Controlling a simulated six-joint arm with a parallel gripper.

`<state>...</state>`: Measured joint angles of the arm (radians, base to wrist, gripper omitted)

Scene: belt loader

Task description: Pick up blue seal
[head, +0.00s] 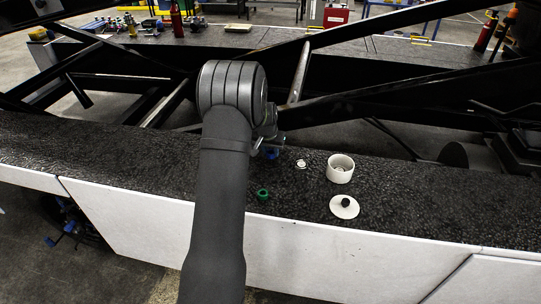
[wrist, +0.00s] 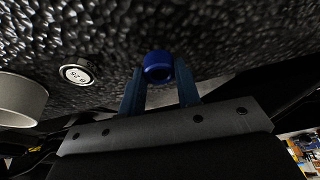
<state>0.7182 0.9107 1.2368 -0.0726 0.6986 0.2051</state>
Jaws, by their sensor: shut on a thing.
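The blue seal (wrist: 158,66) is a small blue ring between the fingertips of my gripper (wrist: 160,78) in the wrist view. My gripper is shut on it. In the head view the seal (head: 271,154) shows as a small blue patch beside my arm, under my gripper (head: 268,146), which is largely hidden by the arm. The seal is at or close to the dark textured surface; I cannot tell whether it touches it.
On the dark textured surface (head: 430,200) stand a green ring (head: 263,194), a small white round piece (head: 301,164), a white cup (head: 340,170) and a white disc with a black knob (head: 344,207). Black beams (head: 400,85) cross behind. The surface's right part is clear.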

